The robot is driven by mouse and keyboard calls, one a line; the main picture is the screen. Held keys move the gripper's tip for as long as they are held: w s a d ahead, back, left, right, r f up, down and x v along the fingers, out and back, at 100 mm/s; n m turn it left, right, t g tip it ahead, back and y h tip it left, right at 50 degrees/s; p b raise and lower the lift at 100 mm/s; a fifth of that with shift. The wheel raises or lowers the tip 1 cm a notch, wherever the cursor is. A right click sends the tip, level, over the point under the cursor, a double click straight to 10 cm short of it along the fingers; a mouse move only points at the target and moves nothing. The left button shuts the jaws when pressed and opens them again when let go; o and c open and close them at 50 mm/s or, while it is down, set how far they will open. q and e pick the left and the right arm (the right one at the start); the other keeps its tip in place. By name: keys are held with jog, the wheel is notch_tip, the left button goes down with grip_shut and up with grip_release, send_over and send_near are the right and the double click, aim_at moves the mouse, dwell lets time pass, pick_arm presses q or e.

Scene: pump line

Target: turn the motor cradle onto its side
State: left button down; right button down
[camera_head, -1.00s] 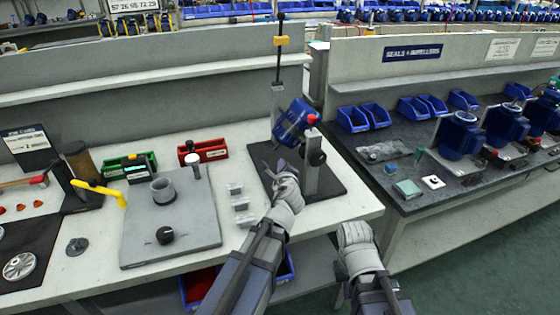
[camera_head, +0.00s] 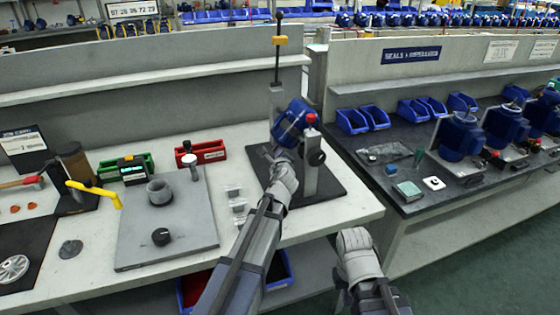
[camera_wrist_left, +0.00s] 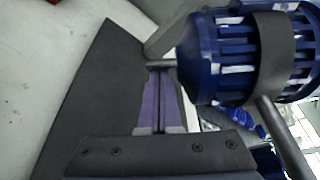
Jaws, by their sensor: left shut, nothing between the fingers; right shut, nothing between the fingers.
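The motor cradle holds a blue motor (camera_head: 293,122) with a red tip, tilted on a grey upright post (camera_head: 311,175) on a dark mat. In the left wrist view the motor (camera_wrist_left: 195,60) has a grey band (camera_wrist_left: 272,50) around it, with a grey rod below. My left gripper (camera_head: 281,158) is just below the motor. In the left wrist view its fingers (camera_wrist_left: 160,75) are shut and empty, with their tips close to a short grey pin beside the motor. I cannot tell whether they touch it. My right gripper (camera_head: 353,240) is low in front of the bench gap, its fingers hidden.
A black knob (camera_head: 317,158) sits on the post, and a tall rod with a yellow block (camera_head: 279,41) rises behind. A dark bench (camera_head: 420,195) with blue bins is at right.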

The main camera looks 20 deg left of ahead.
pick_arm(q)
jog(key=shift+w+a, duration=0.15)
jog(key=shift+w, duration=0.2)
jog(key=shift+s, duration=0.1)
jog(key=shift+s+a+r+m+g+y+p, duration=0.15)
jog(key=shift+s+a+r+m+y+p, duration=0.2)
jog(key=shift+p, duration=0.3)
jog(key=shift+a+r+m+g+y+p, duration=0.1)
jog(key=shift+a+r+m+g+p, duration=0.05)
jog(key=shift+r+m+p, duration=0.4)
jog(key=shift+s+a+r+m+g+y+p, duration=0.3)
jog(key=shift+r+m+p, duration=0.45)
jog(key=shift+p, duration=0.35)
jog(key=shift+s+a+r+m+g+y+p, duration=0.15)
jog(key=shift+a+r+m+g+y+p, duration=0.25)
jog(key=shift+r+m+p, duration=0.55)
jog(key=shift+s+a+r+m+g+y+p, duration=0.2)
jog(key=shift+a+r+m+p, duration=0.3)
jog(key=shift+p, duration=0.75)
jog(key=shift+d+r, duration=0.1)
jog(key=shift+r, duration=0.05)
jog(key=shift+s, duration=0.1)
